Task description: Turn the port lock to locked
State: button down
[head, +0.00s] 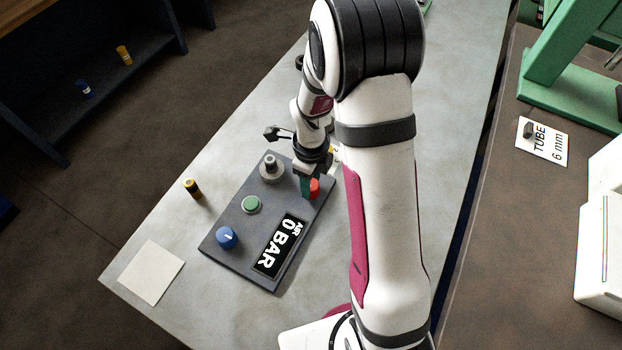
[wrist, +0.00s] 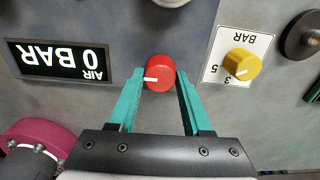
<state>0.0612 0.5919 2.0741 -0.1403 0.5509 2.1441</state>
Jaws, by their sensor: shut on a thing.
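The grey control panel (head: 228,240) lies on the table. My gripper (head: 306,187) is at its right edge, teal fingers pointing down. It is shut on a red knob (wrist: 160,72), with one finger on each side; the knob also shows in the head view (head: 315,187). The knob's white mark points left in the wrist view. No label reading port lock or locked is legible, so I cannot tell from the pictures alone which control is the port lock.
A yellow knob (wrist: 242,64) on a BAR scale is near my right finger. A yellow-black cylinder (head: 192,187) stands left of the panel.

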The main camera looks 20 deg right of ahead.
dwell(0.3)
jog(key=shift+c, duration=1.7)
grip_release()
notch_tip(320, 180, up, 16)
jog(key=shift+f, duration=0.1)
jog(key=s+a+r+n+y, duration=0.1)
jog(key=s+a+n, duration=0.1)
jog(key=s+n, duration=0.8)
jog(key=s+a+r+n, duration=0.1)
jog(key=s+a+n, duration=0.2)
jog(key=s+n, duration=0.8)
jog(key=shift+s+a+r+y, duration=0.3)
jog(key=shift+s+r+y, duration=0.1)
